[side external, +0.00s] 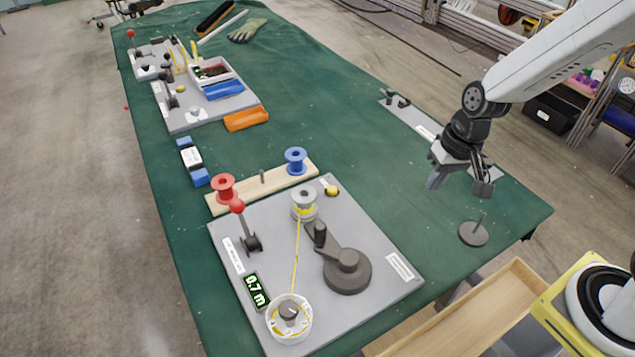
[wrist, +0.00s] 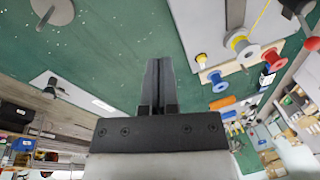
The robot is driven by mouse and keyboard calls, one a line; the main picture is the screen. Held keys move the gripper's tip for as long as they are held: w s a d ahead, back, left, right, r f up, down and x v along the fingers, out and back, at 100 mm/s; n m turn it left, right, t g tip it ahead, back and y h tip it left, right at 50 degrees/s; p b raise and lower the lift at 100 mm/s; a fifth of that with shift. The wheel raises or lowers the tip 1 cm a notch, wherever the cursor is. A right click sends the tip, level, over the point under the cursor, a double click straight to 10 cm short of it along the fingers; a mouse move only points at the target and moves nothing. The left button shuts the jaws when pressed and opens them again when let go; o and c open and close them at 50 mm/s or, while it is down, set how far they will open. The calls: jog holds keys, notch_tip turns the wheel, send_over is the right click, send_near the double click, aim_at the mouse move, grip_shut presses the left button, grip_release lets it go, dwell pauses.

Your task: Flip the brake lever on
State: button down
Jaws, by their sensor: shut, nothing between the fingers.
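The brake lever (side external: 251,228) is a dark lever with a red ball knob, standing on the left part of the grey board (side external: 388,289). It leans up and to the left in the side view. A red ball, apparently its knob (wrist: 312,43), shows at the right edge of the wrist view. My gripper (side external: 459,182) hangs above the right side of the green table, well away from the lever and to its right. In the wrist view its fingers (wrist: 158,65) are together with nothing between them.
The board also carries a dark crank (side external: 347,267), a grey spool (side external: 304,203), a white reel (side external: 289,318) with yellow thread, and a display (side external: 257,291) reading 0.7 m. Red (side external: 224,187) and blue (side external: 296,160) spools stand behind. A round-based peg (side external: 474,232) stands below my gripper.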

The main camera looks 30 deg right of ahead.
jog(key=w+a+f+m+y, duration=0.2)
jog(key=w+a+m+y, duration=0.1)
jog(key=w+a, duration=0.3)
jog(key=w+a+f+m+y, duration=0.3)
jog(key=w+a, duration=0.2)
jog(key=a, duration=0.1)
jog(key=m+t+y, duration=0.1)
jog(key=m+y, duration=0.3)
jog(key=m, duration=0.1)
send_near(244, 225)
jog(key=w+d+r, duration=0.1)
jog(key=w+d, duration=0.1)
jog(key=d, duration=0.1)
jog(key=shift+w+a+f+m+t+y, duration=0.15)
jog(key=shift+w+m+t+y, duration=0.2)
jog(key=shift+w, duration=0.3)
jog(key=shift+x, duration=4.95)
